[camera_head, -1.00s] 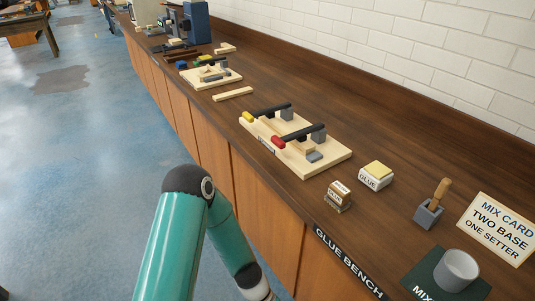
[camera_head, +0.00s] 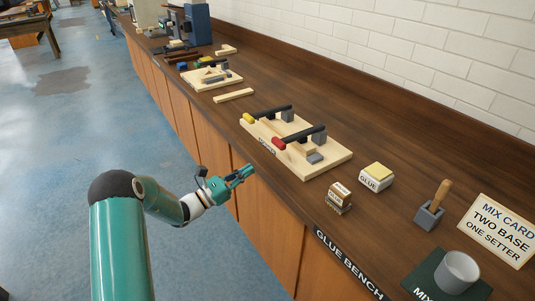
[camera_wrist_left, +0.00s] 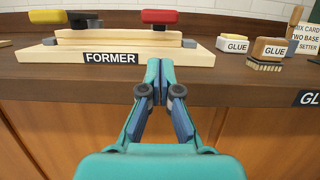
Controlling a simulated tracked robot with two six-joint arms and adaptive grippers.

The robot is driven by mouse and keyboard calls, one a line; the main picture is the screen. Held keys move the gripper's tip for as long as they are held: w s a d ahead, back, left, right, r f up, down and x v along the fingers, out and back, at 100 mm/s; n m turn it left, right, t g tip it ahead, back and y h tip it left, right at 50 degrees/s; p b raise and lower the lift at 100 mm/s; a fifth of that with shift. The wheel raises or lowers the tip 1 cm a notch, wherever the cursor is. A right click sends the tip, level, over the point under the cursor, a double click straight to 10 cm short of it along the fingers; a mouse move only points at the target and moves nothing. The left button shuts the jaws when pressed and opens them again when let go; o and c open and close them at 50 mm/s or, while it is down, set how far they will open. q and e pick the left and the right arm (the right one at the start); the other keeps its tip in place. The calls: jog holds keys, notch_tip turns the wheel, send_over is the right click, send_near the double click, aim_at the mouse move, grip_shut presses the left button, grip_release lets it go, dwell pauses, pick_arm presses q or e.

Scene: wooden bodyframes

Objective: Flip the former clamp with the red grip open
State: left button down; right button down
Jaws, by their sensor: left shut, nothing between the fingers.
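The former (camera_head: 328,164) is a pale wooden board on the bench with two dark clamp bars lying across it. The clamp with the red grip (camera_head: 279,142) is the nearer one, its bar running back to a grey block. The clamp with the yellow grip (camera_head: 249,117) is beside it. In the left wrist view the red grip (camera_wrist_left: 159,17) is above and slightly right of my fingertips, and the yellow grip (camera_wrist_left: 47,16) is at the left. My left gripper (camera_head: 246,171) is shut and empty, in front of the bench edge, apart from the former. My right gripper is not in view.
The bench front edge (camera_wrist_left: 250,88) lies just ahead of my left gripper.

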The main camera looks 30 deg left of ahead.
pick_arm(q)
jog(key=shift+w+d, duration=0.1)
jog(key=p+x, duration=0.2)
jog(key=x, duration=0.7)
jog(key=shift+w+d+r+p, duration=0.1)
jog(key=shift+w+d+p, duration=0.1)
jog(key=shift+w+p, duration=0.15)
